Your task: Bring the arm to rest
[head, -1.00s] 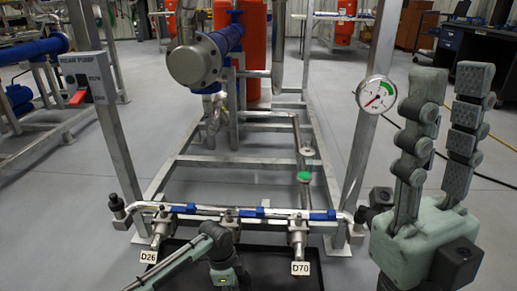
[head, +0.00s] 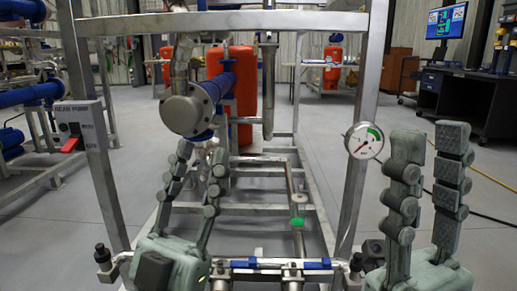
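My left gripper (head: 192,160) is low in the head view, left of centre, with its fingers pointing up and spread apart. It is empty, in front of the skid frame's lower rails. My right gripper (head: 432,135) stands at the right, fingers up, apart and empty, to the right of the pressure gauge (head: 364,141). The bottoms of both grippers run toward or past the lower picture edge.
The metal skid frame (head: 360,90) stands close ahead, with a pipe run and blue-handled valves (head: 265,264) at its front. A switch box with a red handle (head: 80,128) is on its left post.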

